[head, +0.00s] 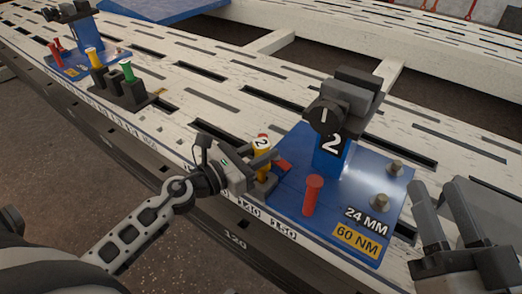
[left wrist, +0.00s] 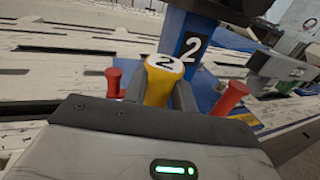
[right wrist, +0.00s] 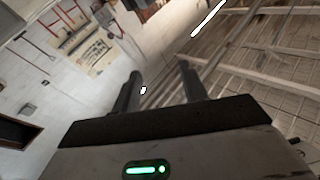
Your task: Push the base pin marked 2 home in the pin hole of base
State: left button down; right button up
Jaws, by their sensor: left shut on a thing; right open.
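The yellow base pin marked 2 (head: 261,146) is upright between the fingers of my left gripper (head: 264,174), at the left corner of the blue base (head: 340,182). Its white top with the 2 also shows in the left wrist view (left wrist: 165,63), with a finger on each side. The pin's lower end and the pin hole are hidden by the gripper, so I cannot tell how deep it sits. The base carries a blue post marked 2 (head: 330,150) with a dark clamp head (head: 347,95). My right gripper (head: 437,187) is open and empty, right of the base.
A red pin (head: 312,195) stands on the base's front part; two red pins flank the yellow one in the left wrist view. Bolts (head: 380,200) are on the right side. Another blue base with coloured pins (head: 92,60) stands far left.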

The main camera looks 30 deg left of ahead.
pick_arm(q)
jog(key=shift+f+b, duration=0.35)
pick_arm(e)
jog(key=shift+r+n+t+y, duration=0.3)
jog(key=shift+r+n+y, duration=0.1)
jog(key=shift+r+n, duration=0.15)
jog(key=shift+r, duration=0.1)
pick_arm(q)
jog(key=shift+f+b, duration=0.65)
jog(key=shift+f, duration=0.2)
pick_arm(e)
notch_tip(320, 180, up, 2)
jog(key=n+y, duration=0.1)
jog(key=n+t+y, duration=0.1)
jog(key=shift+s+r+n, duration=0.15)
jog(key=shift+r+n, duration=0.05)
jog(key=shift+n, duration=0.15)
jog(key=shift+r, duration=0.1)
